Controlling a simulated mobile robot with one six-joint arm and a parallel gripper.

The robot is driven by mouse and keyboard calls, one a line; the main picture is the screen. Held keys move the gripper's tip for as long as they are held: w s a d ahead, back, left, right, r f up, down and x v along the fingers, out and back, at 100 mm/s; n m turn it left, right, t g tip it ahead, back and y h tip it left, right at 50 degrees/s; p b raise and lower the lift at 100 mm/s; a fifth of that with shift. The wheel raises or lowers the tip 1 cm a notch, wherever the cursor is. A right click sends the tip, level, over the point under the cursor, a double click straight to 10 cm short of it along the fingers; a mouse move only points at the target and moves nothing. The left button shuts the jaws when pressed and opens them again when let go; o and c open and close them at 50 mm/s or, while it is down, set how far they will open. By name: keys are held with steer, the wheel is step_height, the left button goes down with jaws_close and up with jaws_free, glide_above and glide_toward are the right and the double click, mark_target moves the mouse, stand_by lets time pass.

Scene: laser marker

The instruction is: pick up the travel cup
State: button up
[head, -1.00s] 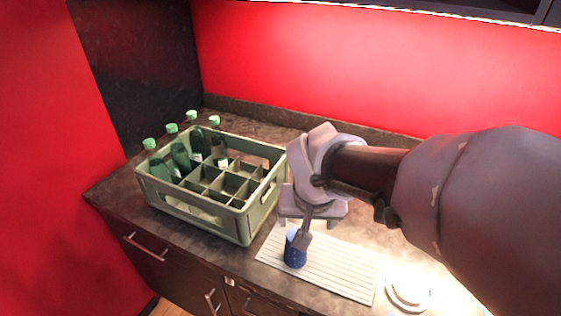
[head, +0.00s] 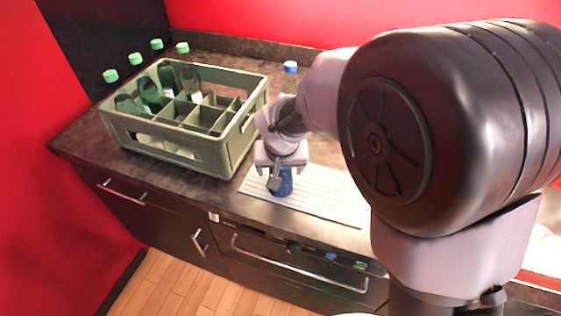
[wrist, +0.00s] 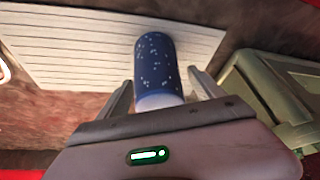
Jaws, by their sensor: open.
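The travel cup (head: 284,184) is dark blue with light specks and stands on a white ribbed mat (head: 325,196). In the wrist view the cup (wrist: 157,62) shows its speckled blue side and a pale end nearest me. My gripper (head: 280,176) is at the cup, and its body hides the cup's upper part in the head view. In the wrist view my gripper (wrist: 160,92) is open, with one finger on each side of the cup. A gap shows between the cup and each finger.
A green crate (head: 205,160) with several green-capped bottles (head: 148,92) stands left of the mat; its edge (wrist: 262,95) is close to my gripper in the wrist view. The counter's front edge is near the mat.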

steer(key=shift+s+r, duration=0.1)
steer(key=shift+r, duration=0.05)
steer(key=c, duration=0.4)
jaws_close()
